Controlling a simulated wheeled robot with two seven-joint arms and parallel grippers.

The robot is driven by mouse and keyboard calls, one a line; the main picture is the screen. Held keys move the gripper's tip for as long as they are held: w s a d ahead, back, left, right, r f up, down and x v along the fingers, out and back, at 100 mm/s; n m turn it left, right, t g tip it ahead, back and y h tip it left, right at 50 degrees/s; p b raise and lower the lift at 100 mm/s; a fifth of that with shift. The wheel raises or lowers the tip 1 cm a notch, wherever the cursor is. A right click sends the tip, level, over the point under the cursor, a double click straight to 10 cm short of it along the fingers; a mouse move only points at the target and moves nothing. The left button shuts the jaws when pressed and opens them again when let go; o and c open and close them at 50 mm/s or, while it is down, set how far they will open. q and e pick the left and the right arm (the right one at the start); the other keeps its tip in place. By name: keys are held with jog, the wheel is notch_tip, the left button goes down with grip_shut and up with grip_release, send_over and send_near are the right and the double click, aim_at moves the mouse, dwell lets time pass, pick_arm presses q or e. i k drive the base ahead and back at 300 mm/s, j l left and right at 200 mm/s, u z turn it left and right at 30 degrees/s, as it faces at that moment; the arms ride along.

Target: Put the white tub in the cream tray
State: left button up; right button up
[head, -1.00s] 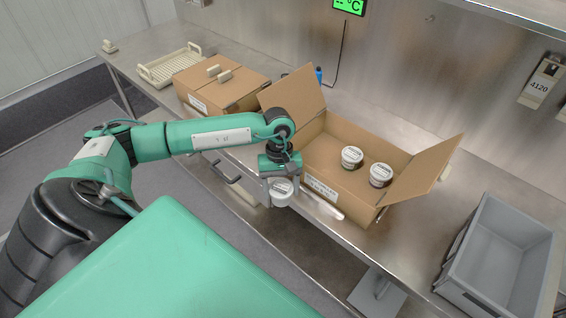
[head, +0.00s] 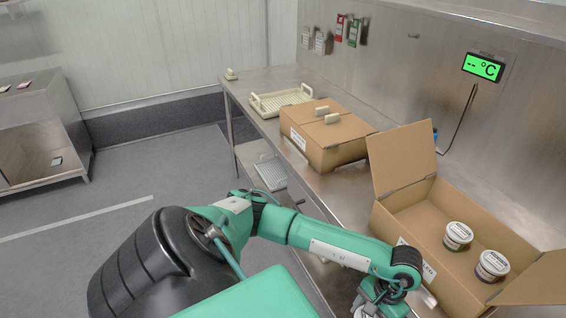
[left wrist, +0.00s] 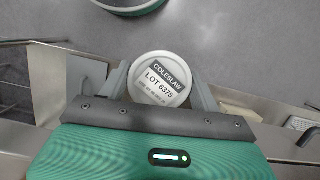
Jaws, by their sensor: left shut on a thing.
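The white tub (left wrist: 160,79) has a round lid reading COLESLAW, LOT 6375. In the left wrist view it sits between the two fingers of my left gripper (left wrist: 161,84), which is shut on it. In the head view the left gripper (head: 374,303) is at the bottom edge, in front of the open cardboard box; the tub cannot be made out there. The cream tray (head: 282,101) is at the far left end of the steel table, well beyond the gripper, and looks empty. My right gripper is not in view.
The open box (head: 405,203) holds two lidded tubs (head: 458,236) (head: 492,265). A closed cardboard box (head: 325,140) with light blocks on top stands between it and the tray. A pale tray (head: 271,172) lies on the lower shelf. Floor left of the table is clear.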

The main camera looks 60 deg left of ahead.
aim_at(277, 105)
jog(key=j+u, duration=0.1)
jog(key=j, duration=0.3)
jog(key=i+j, duration=0.15)
jog(key=j, duration=0.25)
jog(key=j+u, duration=0.15)
jog(key=j, duration=0.3)
jog(key=i+j+u, duration=0.1)
jog(key=j, duration=0.25)
jog(key=i, duration=0.05)
